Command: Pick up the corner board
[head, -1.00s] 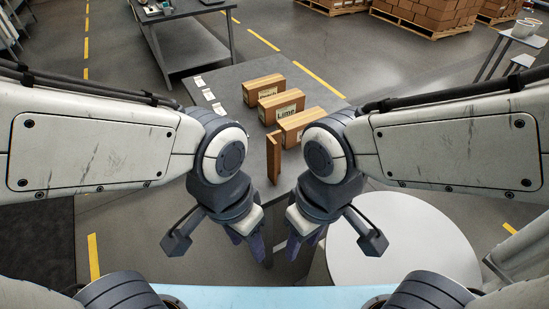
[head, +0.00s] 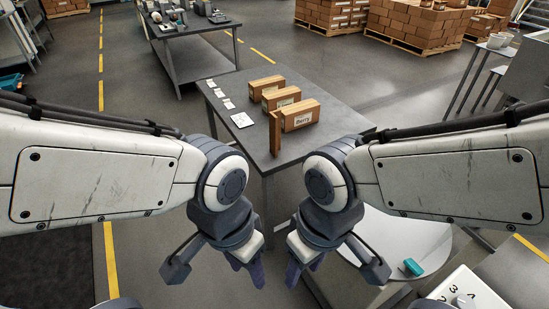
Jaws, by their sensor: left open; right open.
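The corner board (head: 275,133) looks like a narrow brown upright piece. It stands on the grey table (head: 222,100), at the near left end of the front carton (head: 301,117), which is labelled "Berry". I cannot tell whether it touches that carton. My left gripper (head: 247,269) is open, empty and pointing down, nearer to me than the table and left of centre. My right gripper (head: 304,269) is open and empty just right of it. Both are well apart from the board.
Two more cartons (head: 282,98) (head: 266,87) stand behind the front one. White cards (head: 242,120) lie along the table's left side. A round white table (head: 440,245) and a numbered panel (head: 462,297) are at lower right. Another workbench (head: 190,55) stands behind, with open floor around.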

